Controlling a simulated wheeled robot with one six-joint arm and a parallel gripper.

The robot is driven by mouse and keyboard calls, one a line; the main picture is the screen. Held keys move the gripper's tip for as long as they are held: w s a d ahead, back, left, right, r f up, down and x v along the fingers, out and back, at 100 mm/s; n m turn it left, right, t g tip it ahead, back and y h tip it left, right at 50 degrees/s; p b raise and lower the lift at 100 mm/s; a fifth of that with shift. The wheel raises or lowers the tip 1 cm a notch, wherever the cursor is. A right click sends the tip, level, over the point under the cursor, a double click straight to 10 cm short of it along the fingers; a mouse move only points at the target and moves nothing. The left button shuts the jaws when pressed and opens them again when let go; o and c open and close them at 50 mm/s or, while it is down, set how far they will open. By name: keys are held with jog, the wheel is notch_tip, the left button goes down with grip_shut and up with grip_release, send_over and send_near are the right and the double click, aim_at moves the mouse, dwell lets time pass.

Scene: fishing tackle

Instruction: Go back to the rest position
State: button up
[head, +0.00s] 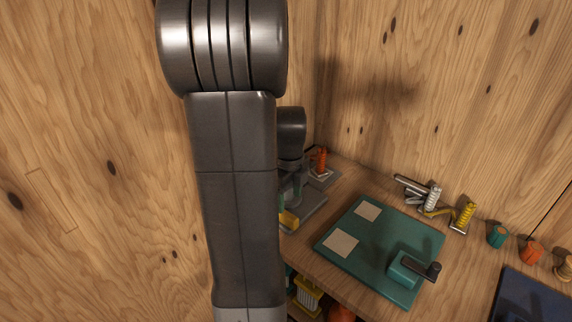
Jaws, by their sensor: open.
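My own dark grey arm fills the middle of the head view. Behind it, the far part of the arm comes down over the back left of the bench, and my gripper (291,194) shows only in part there. It is open, and the arm link covers its left side. Below it lies a grey tray (308,212) with a yellow piece (289,220) at its near side. I cannot tell whether the gripper touches anything.
A green mat (375,225) with two pale squares carries a teal clamp-like device (408,270). An orange lure (321,160) stands at the back corner. Silver (433,197) and yellow (466,217) coils, several spools (497,235) and a dark panel (530,300) line the right. Wooden walls stand close behind.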

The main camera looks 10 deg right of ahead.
aim_at(289, 215)
notch_tip(289, 215, down, 7)
jog(key=b, duration=0.6)
jog(key=shift+f, duration=0.1)
jog(key=shift+n, duration=0.9)
jog(key=shift+r, duration=0.2)
